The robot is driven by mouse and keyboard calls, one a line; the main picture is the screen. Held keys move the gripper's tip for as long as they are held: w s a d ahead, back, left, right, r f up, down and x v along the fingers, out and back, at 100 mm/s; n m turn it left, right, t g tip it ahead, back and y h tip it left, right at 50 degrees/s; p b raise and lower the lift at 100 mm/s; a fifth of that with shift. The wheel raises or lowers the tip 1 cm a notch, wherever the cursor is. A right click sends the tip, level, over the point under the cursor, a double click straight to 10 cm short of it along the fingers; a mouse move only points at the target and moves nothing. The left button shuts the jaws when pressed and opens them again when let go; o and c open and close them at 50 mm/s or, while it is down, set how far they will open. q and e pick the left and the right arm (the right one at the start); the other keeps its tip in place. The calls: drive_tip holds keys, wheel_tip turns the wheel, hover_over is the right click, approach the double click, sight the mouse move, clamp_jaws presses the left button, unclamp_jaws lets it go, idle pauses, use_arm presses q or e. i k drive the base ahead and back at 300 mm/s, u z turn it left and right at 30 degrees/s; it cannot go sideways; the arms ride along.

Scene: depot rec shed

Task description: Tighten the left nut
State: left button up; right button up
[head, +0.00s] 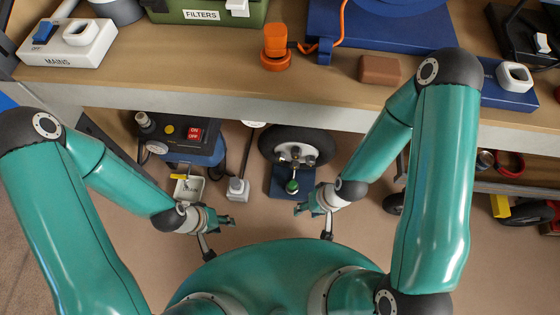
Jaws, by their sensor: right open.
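A black wheel (268,141) with a pale hub stands on a blue base (284,181) below the bench. Small dark metal fittings, which look like nuts, show on its hub; the left one (283,160) is too small to tell whether it is tight. A green knob (291,186) sits in front of the hub. My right gripper (299,208) is open just in front and to the right of the knob, apart from it. My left gripper (232,221) is in front and to the left of the wheel, with nothing visible in it; its jaw opening is unclear.
The bench edge (240,107) runs above the wheel. A blue machine (205,152) with a red switch, a small pale tray (190,188) and a grey lever box (238,188) stand left of the wheel. On the bench are an orange plug (276,45) and a brown block (379,69).

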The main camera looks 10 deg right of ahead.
sight(280, 156)
drive_tip(key=u, duration=1.05)
drive_tip(key=i, duration=0.15)
drive_tip(key=z, duration=2.8)
drive_tip(key=k, duration=1.7)
drive_tip(key=u, duration=1.1)
drive_tip(key=i, duration=1)
drive_tip(key=z, duration=0.05)
